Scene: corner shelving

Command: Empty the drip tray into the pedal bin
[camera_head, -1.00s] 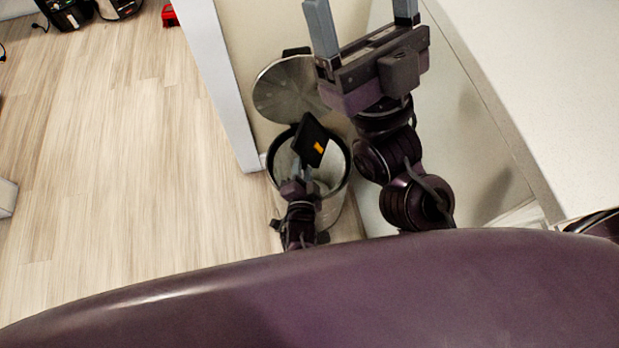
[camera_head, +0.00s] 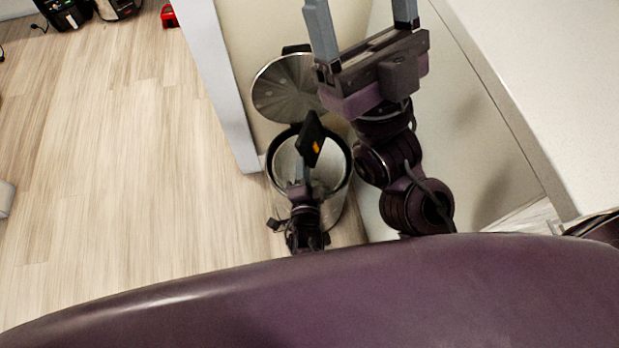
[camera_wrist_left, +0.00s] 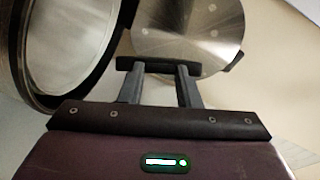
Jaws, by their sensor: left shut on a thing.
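The drip tray (camera_head: 310,135), a small black tray with an orange patch, is held tilted steeply over the mouth of the pedal bin (camera_head: 335,205). The bin is a metal cylinder with a dark rim; its round lid (camera_head: 285,85) stands open behind. My left gripper (camera_head: 303,180) is shut on the tray's edge. In the left wrist view the fingers (camera_wrist_left: 160,85) hold the dark tray (camera_wrist_left: 155,64) edge-on, with the bin's rim (camera_wrist_left: 105,75) at left and the lid (camera_wrist_left: 190,30) above. My right gripper (camera_head: 362,18) is open and empty, higher up.
A pale wall end (camera_head: 225,90) stands left of the bin. A white counter (camera_head: 560,90) is at right, beyond my right arm. The wooden floor (camera_head: 110,170) at left is open, with bags (camera_head: 65,12) and a red object (camera_head: 170,15) far off.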

